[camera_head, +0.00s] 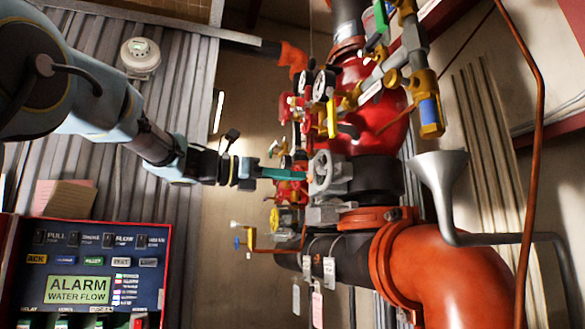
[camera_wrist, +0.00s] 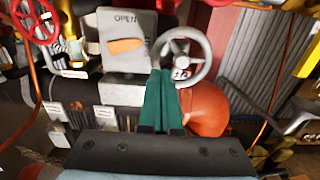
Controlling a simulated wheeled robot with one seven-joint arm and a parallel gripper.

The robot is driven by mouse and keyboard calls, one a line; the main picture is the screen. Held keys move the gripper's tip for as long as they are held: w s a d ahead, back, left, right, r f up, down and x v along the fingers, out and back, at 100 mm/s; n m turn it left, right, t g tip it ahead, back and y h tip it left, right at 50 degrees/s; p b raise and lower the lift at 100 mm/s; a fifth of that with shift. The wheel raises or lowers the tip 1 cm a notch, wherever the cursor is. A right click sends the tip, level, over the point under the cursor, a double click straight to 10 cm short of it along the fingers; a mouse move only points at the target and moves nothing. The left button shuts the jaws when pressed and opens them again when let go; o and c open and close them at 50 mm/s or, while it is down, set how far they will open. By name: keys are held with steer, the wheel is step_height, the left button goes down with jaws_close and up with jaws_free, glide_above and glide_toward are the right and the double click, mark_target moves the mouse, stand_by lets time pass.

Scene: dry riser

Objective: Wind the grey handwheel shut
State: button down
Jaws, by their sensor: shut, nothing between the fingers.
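The grey handwheel (camera_head: 324,158) is in the middle of the head view, on a grey gearbox beside the dark and red riser pipe. In the wrist view the handwheel (camera_wrist: 206,58) is a spoked ring just beyond my fingertips. My gripper (camera_head: 305,175) has green fingers that are shut together and empty, reaching from the left to the wheel. In the wrist view my gripper (camera_wrist: 162,76) overlaps the wheel's lower-left rim; I cannot tell whether it touches. The gearbox face (camera_wrist: 113,28) reads OPEN above an orange pointer (camera_wrist: 125,45) lying nearly level.
A red wheel (camera_wrist: 36,20) is at the upper left of the wrist view. An orange pipe elbow (camera_head: 450,262) lies below the wheel. An alarm panel (camera_head: 85,265) stands at lower left. Tags (camera_head: 318,303) hang below. Gauges and brass valves crowd above the wheel.

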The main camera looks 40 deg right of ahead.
mark_target(327, 165)
steer(key=s+f+b, duration=0.1)
steer(key=s+a+f+b, duration=0.1)
steer(key=f+b, duration=0.1)
steer(key=shift+s, duration=0.4)
steer(key=s+r, duration=0.1)
steer(key=s+r+p, duration=0.2)
steer(key=shift+a+r, duration=0.2)
steer(key=shift+a, duration=0.05)
steer(key=shift+s+r+p, duration=0.35)
steer(key=shift+s+p, duration=0.05)
steer(key=shift+s, duration=0.05)
steer(key=shift+s+d, duration=0.2)
steer(key=shift+d, duration=0.35)
